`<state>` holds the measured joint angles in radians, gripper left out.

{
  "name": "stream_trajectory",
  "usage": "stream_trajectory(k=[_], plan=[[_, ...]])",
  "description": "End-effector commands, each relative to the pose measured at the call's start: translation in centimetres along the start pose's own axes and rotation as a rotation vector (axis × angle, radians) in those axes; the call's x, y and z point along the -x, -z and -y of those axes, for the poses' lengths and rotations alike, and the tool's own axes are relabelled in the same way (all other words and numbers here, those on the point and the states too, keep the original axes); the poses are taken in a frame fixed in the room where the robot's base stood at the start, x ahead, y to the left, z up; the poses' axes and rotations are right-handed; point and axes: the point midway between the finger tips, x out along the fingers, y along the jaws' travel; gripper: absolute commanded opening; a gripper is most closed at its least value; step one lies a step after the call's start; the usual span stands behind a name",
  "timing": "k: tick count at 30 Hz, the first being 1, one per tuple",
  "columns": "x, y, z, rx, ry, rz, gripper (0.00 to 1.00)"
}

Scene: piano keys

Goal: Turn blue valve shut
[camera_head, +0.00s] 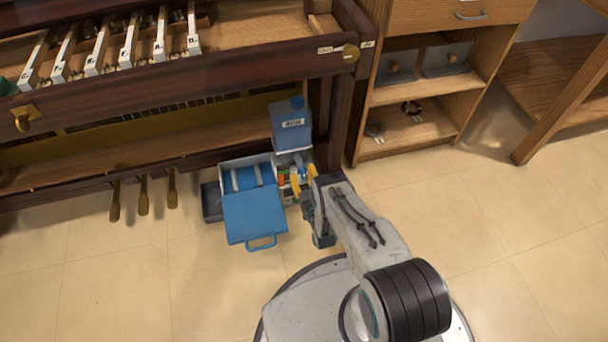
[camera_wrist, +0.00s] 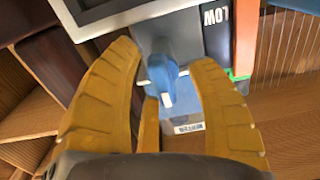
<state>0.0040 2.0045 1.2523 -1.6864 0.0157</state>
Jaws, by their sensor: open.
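The blue valve (camera_wrist: 162,76) shows in the wrist view as a small blue handle with a pale front edge, on a grey panel marked "LOW" (camera_wrist: 216,17). My gripper (camera_wrist: 164,58) is open, with its yellow fingers to the left and right of the valve. Both fingers look apart from the handle; I cannot tell how deep it sits between them. In the head view my gripper (camera_head: 303,178) is low at the small panel beside the blue toolbox, and my arm and fingers hide most of the valve there.
A blue jug (camera_head: 291,124) stands just behind the panel. An open blue toolbox (camera_head: 254,212) lies to the left. The dark piano frame (camera_head: 343,110) and a wooden shelf unit (camera_head: 425,90) stand behind. The tiled floor (camera_head: 450,215) at right is clear.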

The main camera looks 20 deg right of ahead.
Motion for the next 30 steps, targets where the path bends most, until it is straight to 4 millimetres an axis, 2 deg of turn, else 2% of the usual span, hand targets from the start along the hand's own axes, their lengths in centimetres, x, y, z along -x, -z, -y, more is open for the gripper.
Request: stream_trajectory(k=[8,24,30], plan=[[0.0,0.9,-0.1,0.0,-0.001,-0.001,0.52],[-0.1,7.2,0.2,0.0,0.001,0.0,0.52],[-0.1,9.0,0.2,0.0,0.002,-0.001,0.52]])
